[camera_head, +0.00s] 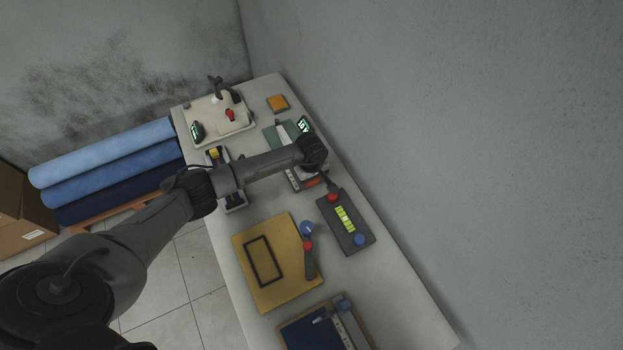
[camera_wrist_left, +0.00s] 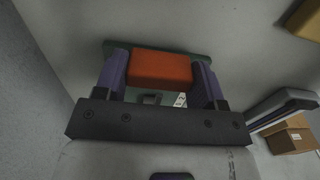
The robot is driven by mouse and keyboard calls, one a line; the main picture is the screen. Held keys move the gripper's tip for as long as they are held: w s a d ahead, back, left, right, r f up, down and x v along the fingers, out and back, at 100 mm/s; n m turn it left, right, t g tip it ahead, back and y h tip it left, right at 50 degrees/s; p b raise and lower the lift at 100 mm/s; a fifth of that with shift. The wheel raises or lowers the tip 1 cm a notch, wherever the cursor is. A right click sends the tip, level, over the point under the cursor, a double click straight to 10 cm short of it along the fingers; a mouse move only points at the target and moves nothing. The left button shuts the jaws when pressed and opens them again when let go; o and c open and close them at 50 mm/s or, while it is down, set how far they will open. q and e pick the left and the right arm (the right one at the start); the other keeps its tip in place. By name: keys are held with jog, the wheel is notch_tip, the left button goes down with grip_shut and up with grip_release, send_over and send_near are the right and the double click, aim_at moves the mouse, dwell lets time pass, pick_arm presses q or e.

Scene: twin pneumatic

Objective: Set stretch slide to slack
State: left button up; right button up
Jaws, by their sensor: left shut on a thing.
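The orange-red block (camera_wrist_left: 160,68) sits between the two purple fingers of my left gripper (camera_wrist_left: 160,80) in the left wrist view. The fingers are closed against its sides. In the head view, my left gripper (camera_head: 309,172) is down over a green-based device (camera_head: 276,136) with a lit green display. An orange end of this device (camera_head: 312,182) shows just below my wrist. I take the block to be the slide's handle, but no label can be read. My wrist hides much of the device and its scale. My right gripper is not in view.
A yellow board (camera_head: 255,285), a framed blue board (camera_head: 295,334) and a cream machine (camera_head: 207,108) share the table. Blue rolls (camera_head: 105,168) lie left. The table's right-front strip is clear.

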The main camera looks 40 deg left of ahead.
pick_arm(q)
jog(key=a+b, duration=0.1)
jog(key=w+a+b, duration=0.1)
jog(key=a, duration=0.1)
jog(key=shift+w+a+f+b, duration=0.15)
jog(key=shift+w+b, duration=0.05)
jog(key=shift+b, duration=0.1)
jog(key=shift+a, duration=0.25)
jog(key=o, duration=1.3)
jog(key=shift+d, duration=0.1)
jog(key=shift+r, duration=0.2)
